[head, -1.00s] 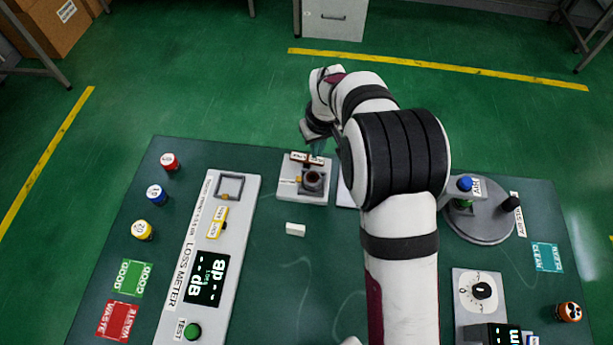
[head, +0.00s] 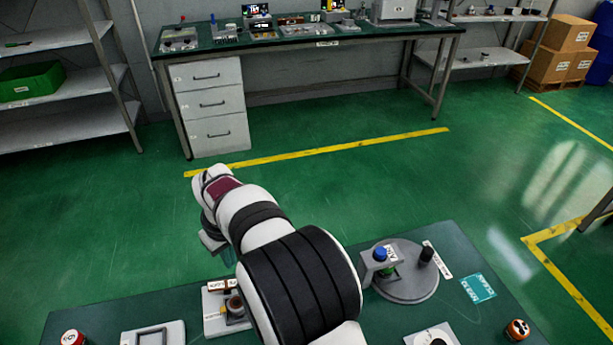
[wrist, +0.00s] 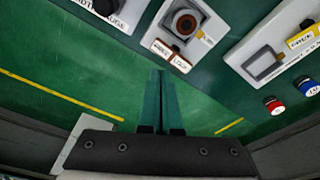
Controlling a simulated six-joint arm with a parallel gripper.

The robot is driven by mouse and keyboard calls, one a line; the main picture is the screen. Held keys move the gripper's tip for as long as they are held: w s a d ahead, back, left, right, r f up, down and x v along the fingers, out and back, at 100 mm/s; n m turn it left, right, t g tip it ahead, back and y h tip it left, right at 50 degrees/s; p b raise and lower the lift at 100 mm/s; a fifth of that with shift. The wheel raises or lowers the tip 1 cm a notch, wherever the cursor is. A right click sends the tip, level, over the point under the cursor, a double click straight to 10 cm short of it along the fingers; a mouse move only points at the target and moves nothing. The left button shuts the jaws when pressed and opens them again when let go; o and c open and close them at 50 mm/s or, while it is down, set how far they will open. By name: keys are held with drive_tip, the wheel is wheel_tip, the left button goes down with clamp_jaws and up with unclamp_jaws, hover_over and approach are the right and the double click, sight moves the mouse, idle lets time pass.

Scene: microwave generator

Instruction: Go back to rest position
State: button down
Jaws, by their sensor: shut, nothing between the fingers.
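My gripper (head: 227,257) hangs beyond the far edge of the green work table (head: 85,322), behind the small fixture block (head: 213,329). My arm partly covers it in the head view. In the wrist view my gripper (wrist: 161,73) points toward the table edge with its two green fingers together. Nothing is between them. The fixture block (wrist: 208,22) with a round socket and a brown label lies ahead of the fingertips, apart from them.
A round grey stand (head: 410,288) with blue and black knobs is right of my arm. A grey panel (head: 128,338) is at left. In the wrist view, red (wrist: 273,105) and blue (wrist: 307,87) caps sit at right. Green floor beyond the table is clear.

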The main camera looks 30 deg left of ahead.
drive_tip(key=w+d+r+m, duration=0.1)
drive_tip(key=d+r+m, duration=0.45)
drive_tip(key=d, duration=0.85)
drive_tip(key=w+d+r+m, duration=0.1)
drive_tip(key=d+r+m, duration=0.45)
drive_tip(key=d, duration=0.75)
drive_tip(key=s+d+m, duration=0.9)
drive_tip(key=s+d, duration=0.5)
drive_tip(key=shift+s+f+g, duration=0.3)
drive_tip(key=shift+s+f, duration=0.1)
drive_tip(key=shift+f, duration=0.05)
